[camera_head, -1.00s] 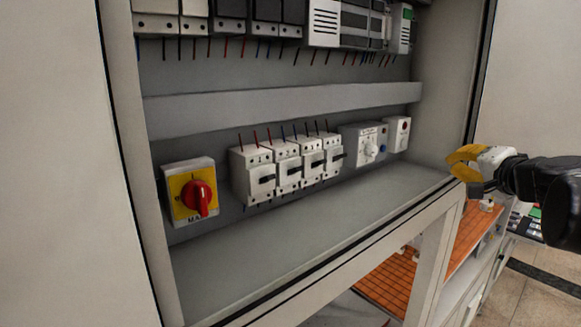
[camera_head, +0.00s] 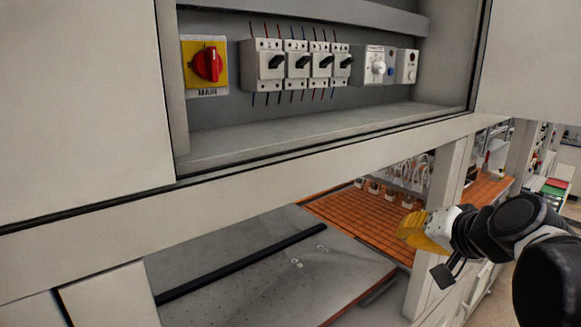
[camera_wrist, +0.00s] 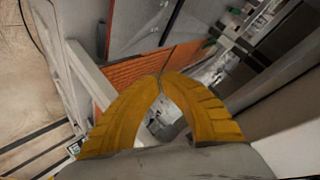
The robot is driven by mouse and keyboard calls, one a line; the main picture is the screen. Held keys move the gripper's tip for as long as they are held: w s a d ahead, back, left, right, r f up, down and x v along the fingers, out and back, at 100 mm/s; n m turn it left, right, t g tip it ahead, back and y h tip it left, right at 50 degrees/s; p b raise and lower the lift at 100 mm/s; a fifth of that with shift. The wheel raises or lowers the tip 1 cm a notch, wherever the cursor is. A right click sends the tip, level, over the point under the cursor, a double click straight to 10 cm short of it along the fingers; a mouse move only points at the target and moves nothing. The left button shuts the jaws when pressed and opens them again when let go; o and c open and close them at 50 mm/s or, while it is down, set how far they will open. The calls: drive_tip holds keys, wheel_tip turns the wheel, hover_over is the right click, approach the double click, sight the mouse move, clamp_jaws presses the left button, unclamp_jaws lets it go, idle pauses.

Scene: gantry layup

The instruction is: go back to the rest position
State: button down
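My gripper (camera_head: 412,232) is at the right of the head view, beside the frame post below the open cabinet. Its yellow fingers hold nothing that I can see. In the wrist view the two fingers (camera_wrist: 160,78) curve together and their tips meet. My dark arm reaches in from the right edge of the head view. The gripper is clear of the cabinet's switches.
The cabinet holds a red main switch (camera_head: 207,64) on yellow, several breakers (camera_head: 297,62) and a dial unit (camera_head: 377,66). Below are a grey panel with a black bar (camera_head: 245,264) and an orange grid surface (camera_head: 365,222). The light frame post (camera_head: 440,215) stands close to the gripper.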

drive_tip(key=s+a+f+n+g+h+b, duration=0.1)
drive_tip(key=s+f+b, duration=0.4)
drive_tip(key=f, duration=0.6)
drive_tip(key=s+a+f+n+g+b, duration=0.1)
drive_tip(key=s+f+b, duration=0.5)
drive_tip(key=f, duration=0.6)
drive_tip(key=s+a+f+n+g+h+b, duration=0.1)
drive_tip(key=s+f+b, duration=0.4)
drive_tip(key=f, duration=0.7)
drive_tip(key=a+n+g+b, duration=0.1)
drive_tip(key=n+b, duration=0.1)
drive_tip(key=shift+s+f+n+h, duration=0.2)
drive_tip(key=shift+s+n+h, duration=0.05)
drive_tip(key=shift+n+h, duration=0.05)
